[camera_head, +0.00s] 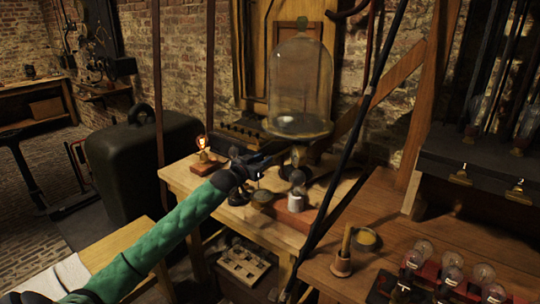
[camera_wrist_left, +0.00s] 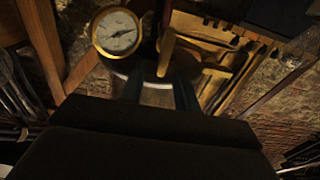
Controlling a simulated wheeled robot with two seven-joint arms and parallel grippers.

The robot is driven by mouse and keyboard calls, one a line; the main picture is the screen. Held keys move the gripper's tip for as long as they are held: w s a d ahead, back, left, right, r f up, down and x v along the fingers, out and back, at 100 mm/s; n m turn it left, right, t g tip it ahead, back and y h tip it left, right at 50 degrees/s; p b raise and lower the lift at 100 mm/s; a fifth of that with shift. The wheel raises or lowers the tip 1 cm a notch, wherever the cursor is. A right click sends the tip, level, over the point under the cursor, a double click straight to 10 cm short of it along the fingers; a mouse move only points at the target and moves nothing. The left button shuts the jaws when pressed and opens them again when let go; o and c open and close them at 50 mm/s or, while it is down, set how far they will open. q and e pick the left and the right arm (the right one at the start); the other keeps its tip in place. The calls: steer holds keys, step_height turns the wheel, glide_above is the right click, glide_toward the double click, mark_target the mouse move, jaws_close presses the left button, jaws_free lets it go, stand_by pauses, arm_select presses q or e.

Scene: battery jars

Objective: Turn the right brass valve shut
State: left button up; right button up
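My left gripper (camera_head: 262,162) reaches over the wooden table, close to the stand under the glass bell jar (camera_head: 300,85). In the left wrist view, the gripper's two dark fingers (camera_wrist_left: 160,82) stand apart. A narrow brass-coloured upright piece (camera_wrist_left: 166,45) shows just beyond and between them, beside a round brass-rimmed gauge (camera_wrist_left: 117,32). It may be a valve handle, but I cannot tell if the fingers touch it. The right brass valve cannot be picked out in the head view, where my gripper and dark parts cover that area. My right gripper is not in view.
A lit bulb (camera_head: 202,143) on a small base stands left of the gripper. A small metal-topped jar (camera_head: 297,192) stands to its right. A dark diagonal rod (camera_head: 345,155) crosses the head view. Several glass bulbs (camera_head: 424,250) stand on the right bench.

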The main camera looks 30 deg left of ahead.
arm_select(q)
steer(key=shift+w+d+p, duration=0.15)
steer(key=shift+w+p, duration=0.2)
steer(key=shift+w, duration=1.95)
steer(key=shift+c, duration=0.2)
jaws_close()
